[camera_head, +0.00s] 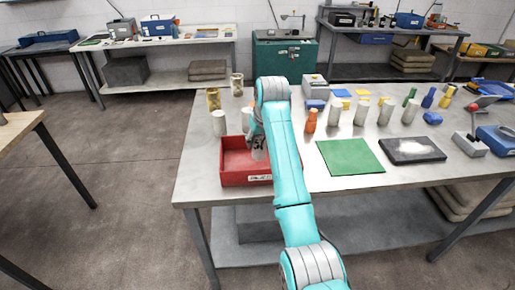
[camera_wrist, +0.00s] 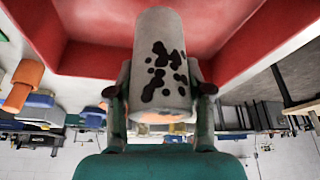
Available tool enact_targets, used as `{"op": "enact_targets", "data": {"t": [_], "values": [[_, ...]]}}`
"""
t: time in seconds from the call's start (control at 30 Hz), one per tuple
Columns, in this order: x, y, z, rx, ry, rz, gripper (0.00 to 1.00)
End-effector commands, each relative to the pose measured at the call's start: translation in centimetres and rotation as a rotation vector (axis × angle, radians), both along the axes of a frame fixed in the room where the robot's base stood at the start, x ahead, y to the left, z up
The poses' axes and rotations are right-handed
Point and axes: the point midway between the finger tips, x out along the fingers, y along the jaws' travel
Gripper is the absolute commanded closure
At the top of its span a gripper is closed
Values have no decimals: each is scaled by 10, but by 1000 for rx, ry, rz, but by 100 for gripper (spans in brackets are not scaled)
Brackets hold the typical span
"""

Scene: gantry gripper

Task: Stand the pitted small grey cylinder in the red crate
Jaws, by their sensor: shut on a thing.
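The pitted small grey cylinder (camera_wrist: 158,70), pale with dark blotches, is between the two fingers of my gripper (camera_wrist: 160,95) in the wrist view. My gripper is shut on it. In the head view the cylinder (camera_head: 259,152) shows partly beside my arm, over the red crate. The red crate (camera_head: 246,180) stands at the table's front left corner. Its red walls fill the top of the wrist view (camera_wrist: 228,30). My gripper (camera_head: 256,138) is mostly hidden behind my arm in the head view. I cannot tell whether the cylinder touches the crate floor.
Pale cylinders (camera_head: 219,123) stand close behind and left of the crate. An orange bottle (camera_head: 311,121) and several more cylinders stand to the right. A green mat (camera_head: 350,157) and a dark tray (camera_head: 412,151) lie flat on the table (camera_head: 300,180).

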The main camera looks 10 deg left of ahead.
Motion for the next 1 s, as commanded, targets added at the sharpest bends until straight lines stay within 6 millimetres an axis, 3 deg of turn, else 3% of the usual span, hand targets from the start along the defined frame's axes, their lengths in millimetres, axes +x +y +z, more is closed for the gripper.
{"op": "enact_targets", "data": {"t": [0.27,0.63,0.67,0.73,0.77,1.0], "values": [[0,0,-32,0,0,0,100],[0,0,-35,0,0,0,100],[0,0,-37,-1,2,0,47],[0,0,-36,-1,1,0,30],[0,0,-36,-1,1,0,25],[0,0,-36,-1,1,0,25]]}}
